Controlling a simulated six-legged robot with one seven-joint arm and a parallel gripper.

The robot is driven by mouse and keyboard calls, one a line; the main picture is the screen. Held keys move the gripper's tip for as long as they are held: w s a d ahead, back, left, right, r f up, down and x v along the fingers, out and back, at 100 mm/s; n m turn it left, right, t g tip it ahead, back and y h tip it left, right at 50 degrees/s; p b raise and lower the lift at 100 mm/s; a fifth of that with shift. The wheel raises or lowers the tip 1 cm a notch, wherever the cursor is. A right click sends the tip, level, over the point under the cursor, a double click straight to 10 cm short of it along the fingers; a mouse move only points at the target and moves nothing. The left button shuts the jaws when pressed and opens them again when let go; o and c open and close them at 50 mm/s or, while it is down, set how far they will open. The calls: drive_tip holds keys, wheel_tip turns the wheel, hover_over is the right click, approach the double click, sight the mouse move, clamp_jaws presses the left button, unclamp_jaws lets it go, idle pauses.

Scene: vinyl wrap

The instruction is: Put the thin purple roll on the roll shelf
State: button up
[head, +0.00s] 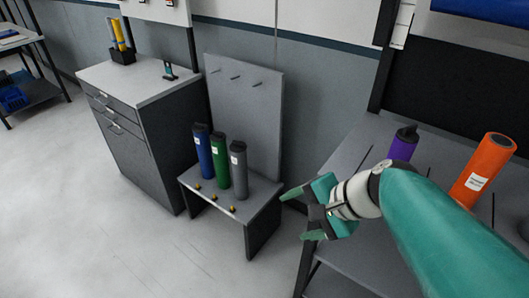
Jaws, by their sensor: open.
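The thin purple roll (402,145) stands upright on the grey workbench (347,160) at the right, with a black top. Its lower part is hidden behind my arm. The roll shelf (258,208) is a low grey stand with a tall back panel, at the middle. Blue (203,152), green (220,162) and grey (239,170) rolls stand upright on it. My gripper (291,215) is open and empty, its fingers pointing left, between the shelf's right end and the workbench. It is apart from the purple roll.
A thicker orange roll (484,167) stands on the workbench right of the purple one. Small brass knobs (232,209) line the shelf's front edge. A grey drawer cabinet (147,130) stands left of the shelf. The floor (100,220) in front is clear.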

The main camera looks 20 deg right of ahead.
drive_tip(key=r+n+h, duration=0.1)
drive_tip(key=n+h, duration=0.1)
drive_tip(key=n, duration=0.2)
drive_tip(key=s+a+r+n+h, duration=0.1)
drive_tip(key=n+h, duration=0.1)
drive_tip(key=n, duration=0.2)
drive_tip(key=s+a+r+n+h, duration=0.1)
drive_tip(key=n+h, duration=0.1)
drive_tip(key=n, duration=0.2)
drive_tip(key=shift+s+a+r+n, duration=0.1)
drive_tip(key=shift+r+n, duration=0.05)
drive_tip(key=shift+n, duration=0.15)
idle(0.3)
